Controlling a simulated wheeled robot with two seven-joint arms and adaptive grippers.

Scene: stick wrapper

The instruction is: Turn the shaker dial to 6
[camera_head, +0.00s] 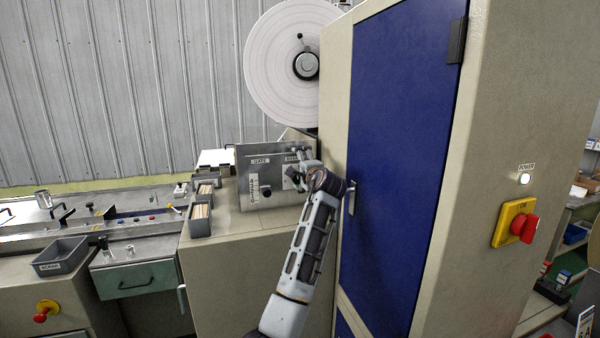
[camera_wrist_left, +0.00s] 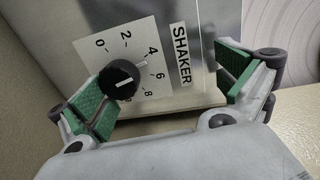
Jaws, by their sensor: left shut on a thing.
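The shaker dial (camera_wrist_left: 122,76) is a round black knob on a white scale plate (camera_wrist_left: 88,52) marked 0, 2, 4, 6, 8, next to a SHAKER label. A pale mark shows at its edge between 4 and 6, and its exact setting is hard to read. In the head view, my left gripper (camera_head: 306,178) is at the panel's right end and hides the dial. My right gripper is not in view.
The metal panel (camera_head: 268,160) also carries a GATE control at its left. A tall cabinet with a blue door (camera_head: 405,120) stands close to the arm's right. A paper reel (camera_head: 285,65) is above. Grey stick bins (camera_head: 200,220) stand left of the panel.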

